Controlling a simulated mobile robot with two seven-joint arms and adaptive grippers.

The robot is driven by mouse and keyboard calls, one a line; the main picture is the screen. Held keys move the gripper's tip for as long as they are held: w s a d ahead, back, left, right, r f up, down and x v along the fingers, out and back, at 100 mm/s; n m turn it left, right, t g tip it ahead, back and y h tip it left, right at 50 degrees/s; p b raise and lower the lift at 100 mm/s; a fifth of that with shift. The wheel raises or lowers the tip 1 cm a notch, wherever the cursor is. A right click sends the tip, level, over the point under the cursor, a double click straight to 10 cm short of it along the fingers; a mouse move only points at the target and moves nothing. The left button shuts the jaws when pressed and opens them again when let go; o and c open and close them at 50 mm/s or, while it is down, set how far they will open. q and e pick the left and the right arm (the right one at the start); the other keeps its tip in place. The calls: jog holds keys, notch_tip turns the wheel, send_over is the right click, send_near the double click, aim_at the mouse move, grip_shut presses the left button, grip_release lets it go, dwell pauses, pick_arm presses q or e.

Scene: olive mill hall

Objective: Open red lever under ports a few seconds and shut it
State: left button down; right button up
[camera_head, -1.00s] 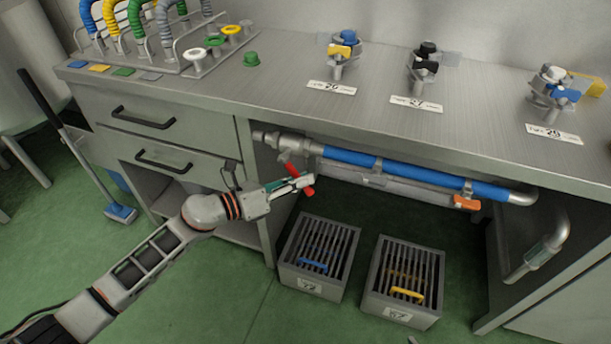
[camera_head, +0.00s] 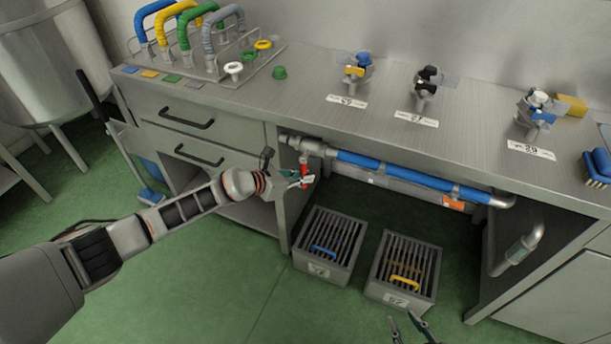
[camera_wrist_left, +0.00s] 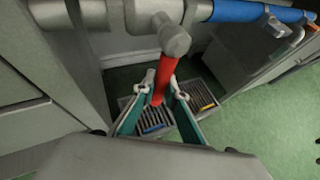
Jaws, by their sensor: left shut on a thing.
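The red lever (camera_head: 304,172) hangs from the valve at the left end of the blue-sleeved pipe (camera_head: 400,172), under the bench top. It points nearly straight down. In the left wrist view the red lever (camera_wrist_left: 167,70) runs down between the two fingers. My left gripper (camera_head: 306,181) is shut on the lever's lower part; the fingers (camera_wrist_left: 163,90) touch it from both sides. My right gripper (camera_head: 405,322) shows at the bottom edge, open and empty, away from the lever. Clamped ports with number labels (camera_head: 347,102) stand on the bench above.
Two grated boxes, one with a blue handle (camera_head: 323,251) and one with a yellow handle (camera_head: 404,284), stand on the floor below the pipe. An orange piece (camera_head: 454,204) is under the pipe. Drawers (camera_head: 195,130) are left of the lever. Green floor in front is clear.

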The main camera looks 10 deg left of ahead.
pick_arm(q)
jog(key=shift+a+f, duration=0.1)
dwell(0.3)
jog(key=c, duration=2)
grip_release()
jog(key=shift+c, duration=0.2)
jog(key=shift+s+a+r, duration=0.1)
jog(key=shift+a+r, duration=0.1)
jog(key=v, duration=1.1)
jog(key=shift+s, duration=0.2)
jog(key=shift+r, duration=0.1)
